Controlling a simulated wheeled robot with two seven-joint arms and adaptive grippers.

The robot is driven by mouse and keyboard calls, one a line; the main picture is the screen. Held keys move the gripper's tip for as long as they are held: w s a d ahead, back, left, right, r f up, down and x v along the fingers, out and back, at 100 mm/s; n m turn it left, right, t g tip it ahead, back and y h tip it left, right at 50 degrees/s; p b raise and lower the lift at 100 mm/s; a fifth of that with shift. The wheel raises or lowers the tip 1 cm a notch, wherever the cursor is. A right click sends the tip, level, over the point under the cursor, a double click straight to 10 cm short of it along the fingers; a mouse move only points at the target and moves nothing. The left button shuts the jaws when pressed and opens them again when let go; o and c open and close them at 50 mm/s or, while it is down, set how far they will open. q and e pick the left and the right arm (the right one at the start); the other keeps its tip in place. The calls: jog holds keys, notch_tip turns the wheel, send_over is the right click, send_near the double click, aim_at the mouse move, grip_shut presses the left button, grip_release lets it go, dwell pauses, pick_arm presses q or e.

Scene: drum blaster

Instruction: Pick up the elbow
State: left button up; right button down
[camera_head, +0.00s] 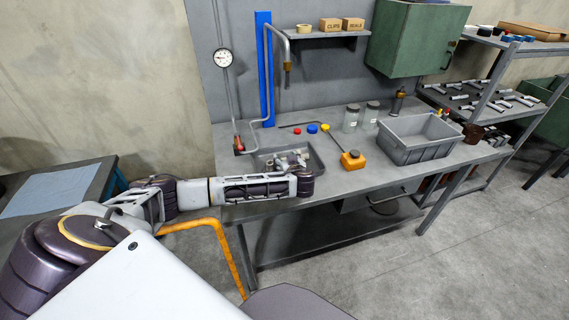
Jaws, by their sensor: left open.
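My left arm reaches in from the left over the front edge of the grey workbench (350,184). My left gripper (291,158) is open, over a shallow grey tray (321,160) set on the bench. Small grey metallic shapes show in the tray around the fingers. I cannot tell which of them is the elbow, or whether the fingers touch it; the wrist and gripper hide part of the tray. My right gripper is not in view.
An orange oil can (352,160) stands right of the tray, and a grey bin (420,140) farther right. Two glass jars (351,118) and small coloured caps (312,128) lie behind. A bent pipe (268,70) rises behind the tray. A shelf rack (490,100) is at right.

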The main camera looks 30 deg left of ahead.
pick_arm(q)
jog(key=c, duration=0.9)
jog(key=shift+r, duration=0.15)
jog(key=shift+r, duration=4.9)
